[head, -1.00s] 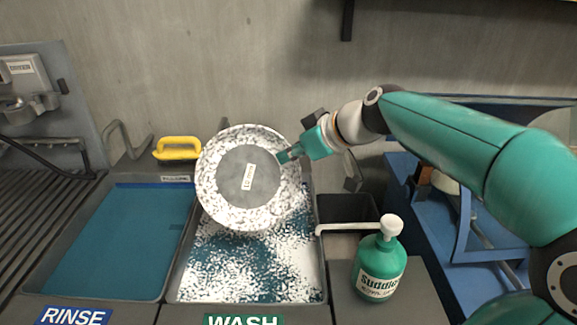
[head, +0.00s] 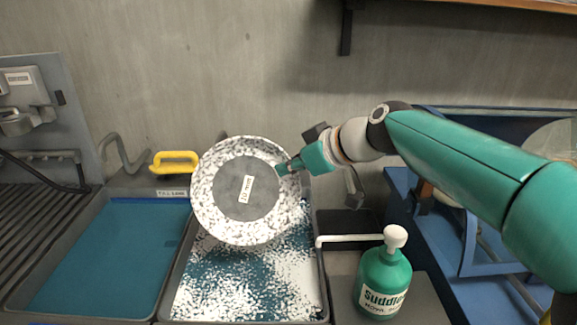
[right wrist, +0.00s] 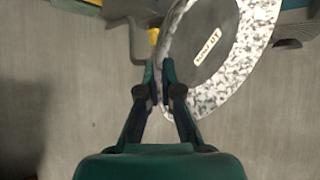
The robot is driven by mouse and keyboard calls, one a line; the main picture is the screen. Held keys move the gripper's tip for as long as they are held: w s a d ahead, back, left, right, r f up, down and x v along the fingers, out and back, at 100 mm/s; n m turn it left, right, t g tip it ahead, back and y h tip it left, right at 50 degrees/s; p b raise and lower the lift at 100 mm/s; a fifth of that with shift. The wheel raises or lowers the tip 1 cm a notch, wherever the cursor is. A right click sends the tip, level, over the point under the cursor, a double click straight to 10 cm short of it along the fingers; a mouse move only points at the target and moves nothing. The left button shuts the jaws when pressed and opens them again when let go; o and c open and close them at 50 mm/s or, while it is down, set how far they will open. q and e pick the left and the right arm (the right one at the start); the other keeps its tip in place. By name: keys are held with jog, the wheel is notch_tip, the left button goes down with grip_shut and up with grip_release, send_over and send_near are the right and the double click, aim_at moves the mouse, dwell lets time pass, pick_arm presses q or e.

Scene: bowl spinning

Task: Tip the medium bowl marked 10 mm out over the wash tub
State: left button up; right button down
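The bowl (head: 210,210) is tilted steeply on edge above the wash tub (head: 324,290). Its facing side has a speckled white band around a grey disc with a small white label, which looks like "10 mm" in the right wrist view. The bowl also shows there (right wrist: 262,45). My right gripper (head: 284,168) is shut on the bowl's right rim; its fingers (right wrist: 160,75) show close together at the rim. The tub holds teal water with speckled white foam, partly hidden by the bowl. My left gripper is out of view.
A teal rinse tub (head: 110,255) lies to the left, with a yellow handle (head: 175,161) behind. A green soap bottle (head: 383,280) with a long white spout stands right of the wash tub. A drain rack (head: 40,200) is at far left, blue framework (head: 480,265) at right.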

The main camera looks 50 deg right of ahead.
jog(key=shift+f+b, duration=0.15)
jog(key=shift+b, duration=0.45)
jog(key=shift+r, duration=0.25)
jog(key=shift+r+p, duration=0.15)
jog(key=shift+p, duration=0.65)
jog(key=shift+w+d+f+m+g+y+p, duration=0.25)
jog(key=shift+w+d+m+g+y+p, duration=0.75)
jog(key=shift+p, duration=3.4)
jog(key=shift+w+d+f+m+g+y+p, duration=0.25)
jog(key=shift+g+y+p, duration=1.35)
jog(key=shift+p, duration=2.75)
jog(key=shift+w+d+f+m+g+y+p, duration=0.25)
jog(key=shift+w+d+m+g+y+p, duration=0.4)
jog(key=shift+g+p, duration=2.45)
